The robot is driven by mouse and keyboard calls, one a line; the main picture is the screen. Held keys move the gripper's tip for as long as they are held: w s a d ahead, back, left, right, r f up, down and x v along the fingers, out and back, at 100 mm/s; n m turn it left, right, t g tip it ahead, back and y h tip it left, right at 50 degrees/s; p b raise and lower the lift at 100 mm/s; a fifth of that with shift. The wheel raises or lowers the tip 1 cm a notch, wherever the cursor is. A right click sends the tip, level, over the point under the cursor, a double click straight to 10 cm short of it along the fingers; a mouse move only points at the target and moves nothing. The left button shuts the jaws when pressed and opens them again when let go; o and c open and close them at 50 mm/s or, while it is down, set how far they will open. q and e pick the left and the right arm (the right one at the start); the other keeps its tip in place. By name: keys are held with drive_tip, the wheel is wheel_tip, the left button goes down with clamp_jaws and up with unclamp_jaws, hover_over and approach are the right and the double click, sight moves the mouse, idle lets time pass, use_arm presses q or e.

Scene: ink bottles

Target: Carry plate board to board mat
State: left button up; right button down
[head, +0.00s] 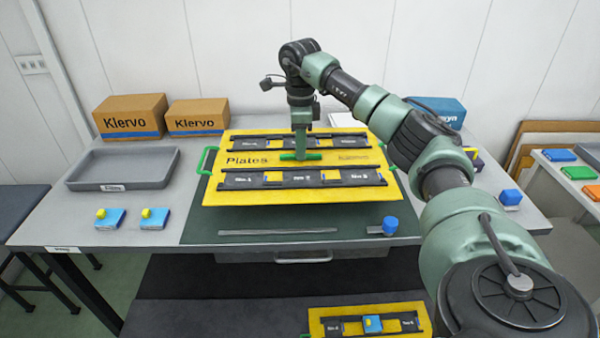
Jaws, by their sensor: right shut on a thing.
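The plate board (300,194) is a yellow board marked "Plates", with two black racks and green handles, in the middle of the head view. Its near edge seems to stand a little above the dark green mat (208,228), with a shadow below it. My right gripper (300,156) points down at the middle of the board and is shut on its green centre grip (313,156). The board covers much of the mat, so the mat's far part is hidden. My left gripper is not in view.
A grey tray (80,184) and two blue items with yellow knobs (110,220) are at left. Klervo boxes (130,115) stand behind. A metal strip (278,232) and a blue-capped item (389,226) lie in front. Another yellow board (320,326) is at bottom right.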

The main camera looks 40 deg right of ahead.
drive_tip(key=shift+f, duration=3.9)
drive_tip(key=shift+f, duration=0.15)
drive_tip(key=c, duration=1.5)
unclamp_jaws()
drive_tip(key=shift+f, duration=0.1)
drive_tip(key=shift+o, duration=0.2)
wheel_tip(320, 180, up, 13)
drive_tip(key=shift+f, duration=0.2)
drive_tip(key=shift+f, duration=0.1)
